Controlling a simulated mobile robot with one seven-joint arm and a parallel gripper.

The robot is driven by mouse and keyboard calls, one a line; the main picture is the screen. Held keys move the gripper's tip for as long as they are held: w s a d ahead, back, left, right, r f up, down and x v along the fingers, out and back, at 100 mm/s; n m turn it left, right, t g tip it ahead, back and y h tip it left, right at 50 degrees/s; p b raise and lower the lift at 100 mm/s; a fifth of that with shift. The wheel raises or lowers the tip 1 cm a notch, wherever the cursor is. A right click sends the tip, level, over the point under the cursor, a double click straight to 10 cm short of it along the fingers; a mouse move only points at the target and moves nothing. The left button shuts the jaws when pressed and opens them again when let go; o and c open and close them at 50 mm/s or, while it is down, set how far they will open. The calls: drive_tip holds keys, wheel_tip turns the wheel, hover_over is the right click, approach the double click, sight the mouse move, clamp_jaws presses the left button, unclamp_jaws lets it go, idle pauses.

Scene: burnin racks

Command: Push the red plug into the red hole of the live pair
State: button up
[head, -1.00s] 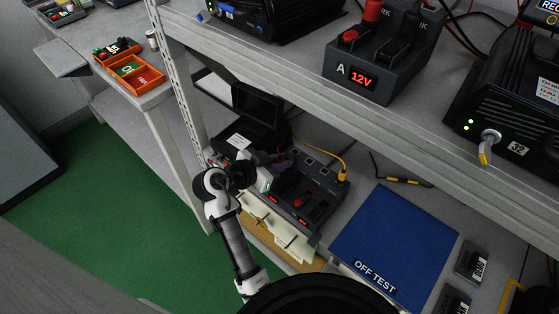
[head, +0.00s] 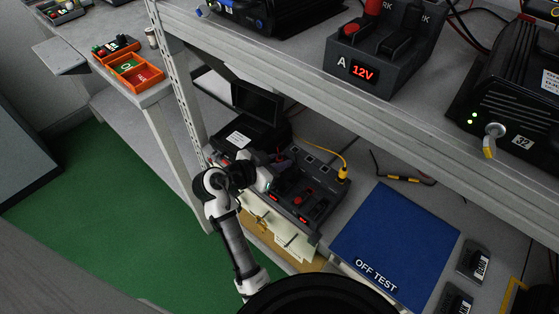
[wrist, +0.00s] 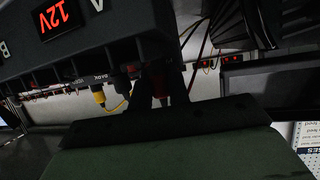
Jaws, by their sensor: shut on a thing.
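In the wrist view my gripper (wrist: 160,78) is shut on the red plug (wrist: 161,90), which sits between the two dark fingers. The plug is close to the underside of a dark panel (wrist: 80,55) with a red 12V display. Whether its tip is in a hole is hidden. In the head view my gripper (head: 268,178) is at the left part of the dark socket unit (head: 318,180) on the lower shelf, partly hiding it. Small red displays and a red part (head: 298,199) show on that unit. I cannot make out the red hole.
A yellow plug (head: 343,174) with its cable stands at the unit's far right corner. A black screen (head: 257,105) is behind. A blue OFF TEST mat (head: 390,245) lies right. The upper shelf edge (head: 330,95) overhangs the lower shelf.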

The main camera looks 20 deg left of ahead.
drive_tip(key=shift+r+p, duration=0.95)
drive_tip(key=shift+r, duration=0.25)
drive_tip(key=shift+f+b, duration=1.3)
drive_tip(key=shift+f, duration=0.05)
idle(2.8)
drive_tip(key=shift+r, duration=0.1)
